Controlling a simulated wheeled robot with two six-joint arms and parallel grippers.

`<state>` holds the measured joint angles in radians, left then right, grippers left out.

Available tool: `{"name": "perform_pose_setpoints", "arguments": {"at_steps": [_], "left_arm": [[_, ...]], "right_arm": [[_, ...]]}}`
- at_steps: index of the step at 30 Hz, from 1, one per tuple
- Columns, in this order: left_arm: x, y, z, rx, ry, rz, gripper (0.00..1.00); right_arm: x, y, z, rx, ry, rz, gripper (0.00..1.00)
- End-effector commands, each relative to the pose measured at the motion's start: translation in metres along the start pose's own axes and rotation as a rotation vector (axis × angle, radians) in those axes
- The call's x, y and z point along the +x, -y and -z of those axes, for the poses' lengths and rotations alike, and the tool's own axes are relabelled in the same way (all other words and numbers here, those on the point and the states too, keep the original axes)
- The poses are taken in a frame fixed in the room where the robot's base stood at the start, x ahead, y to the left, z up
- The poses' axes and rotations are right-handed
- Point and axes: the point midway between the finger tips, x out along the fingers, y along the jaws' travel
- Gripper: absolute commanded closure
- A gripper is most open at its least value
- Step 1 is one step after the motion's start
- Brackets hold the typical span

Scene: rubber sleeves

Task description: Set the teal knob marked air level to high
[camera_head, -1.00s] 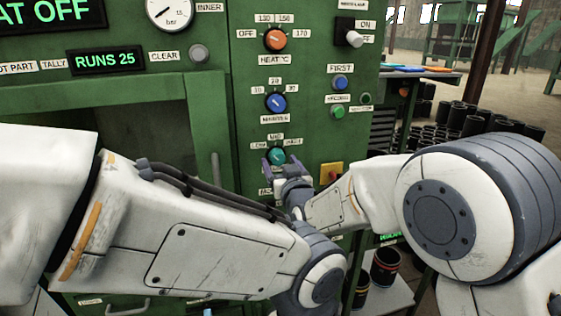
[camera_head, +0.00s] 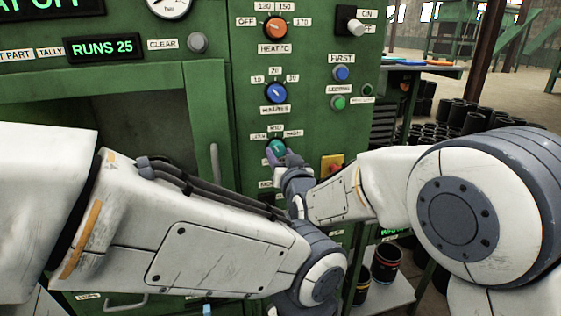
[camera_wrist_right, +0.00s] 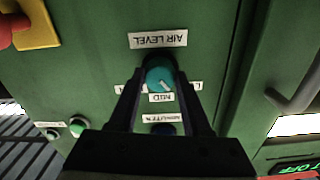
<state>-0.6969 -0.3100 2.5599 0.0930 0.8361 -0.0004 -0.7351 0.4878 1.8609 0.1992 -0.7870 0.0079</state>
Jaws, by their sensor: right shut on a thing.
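The teal knob (camera_head: 277,147) is the lowest of three dials on the green panel. In the right wrist view the knob (camera_wrist_right: 159,77) sits between the dark fingertips of my right gripper (camera_wrist_right: 159,84), which is shut on it. That view is upside down, with the AIR LEVEL label (camera_wrist_right: 158,39) above the knob and the MID label (camera_wrist_right: 161,98) below. The knob's white pointer line points roughly toward MID. The side labels are partly hidden by the fingers. In the head view my right gripper (camera_head: 279,157) covers the knob's lower part. My left gripper is not in view.
Above the knob are the blue minutes knob (camera_head: 276,93) and the orange heat knob (camera_head: 275,28). A yellow plate with a red button (camera_head: 333,166) is close to the right of my gripper. A door handle (camera_head: 214,165) stands to the left.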

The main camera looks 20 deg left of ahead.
Motion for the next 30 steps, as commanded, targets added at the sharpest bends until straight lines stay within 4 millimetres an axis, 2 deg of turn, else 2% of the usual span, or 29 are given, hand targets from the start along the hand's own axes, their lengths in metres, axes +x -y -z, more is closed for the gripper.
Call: {"name": "perform_pose_setpoints", "arguments": {"at_steps": [1, 3, 30], "left_arm": [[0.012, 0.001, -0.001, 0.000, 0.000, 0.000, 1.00], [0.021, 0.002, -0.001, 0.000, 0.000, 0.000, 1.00], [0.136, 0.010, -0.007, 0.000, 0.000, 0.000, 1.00]], "right_arm": [[0.000, -0.001, -0.004, 0.036, -0.005, -0.001, 1.00], [0.000, -0.001, -0.005, 0.096, -0.006, 0.000, 1.00], [0.000, 0.000, -0.004, 0.951, -0.005, 0.001, 1.00]]}}
